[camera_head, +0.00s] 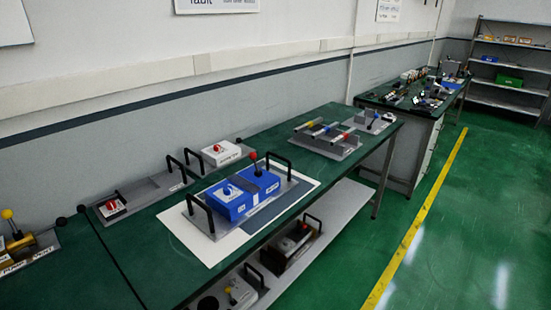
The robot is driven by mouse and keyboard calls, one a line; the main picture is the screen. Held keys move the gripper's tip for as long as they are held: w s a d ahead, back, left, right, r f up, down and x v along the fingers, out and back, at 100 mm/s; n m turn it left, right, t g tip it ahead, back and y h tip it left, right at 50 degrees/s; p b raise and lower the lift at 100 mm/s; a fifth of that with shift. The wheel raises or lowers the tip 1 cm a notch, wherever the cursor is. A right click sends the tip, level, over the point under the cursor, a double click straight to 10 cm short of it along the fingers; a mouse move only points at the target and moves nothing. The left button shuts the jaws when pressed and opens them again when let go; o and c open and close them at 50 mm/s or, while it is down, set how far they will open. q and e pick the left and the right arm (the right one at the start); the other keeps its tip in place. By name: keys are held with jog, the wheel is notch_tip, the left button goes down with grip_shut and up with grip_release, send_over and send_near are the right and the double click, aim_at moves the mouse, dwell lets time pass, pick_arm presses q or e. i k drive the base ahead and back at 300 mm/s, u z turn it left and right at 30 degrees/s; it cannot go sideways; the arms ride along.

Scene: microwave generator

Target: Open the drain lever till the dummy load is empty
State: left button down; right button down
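A blue two-part unit (232,197) sits on a grey plate with black handles, on a white sheet on the green bench. A dark lever with a red ball tip (253,156) stands up at its far end, slightly tilted. Another lever with a yellow ball tip (8,214) stands at the far left edge, on a unit with labels. The labels are too small to tell which part is the drain lever or the dummy load. No fill level can be seen. Neither of my grippers is in view.
A grey rack with coloured rods (325,139) is farther along the bench. A lower shelf (345,208) holds more units. The green floor right of the yellow line (415,222) is clear.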

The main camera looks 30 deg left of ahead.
aim_at(253, 156)
jog(key=z, duration=1.25)
jog(key=i, duration=1)
jog(key=u, duration=2.1)
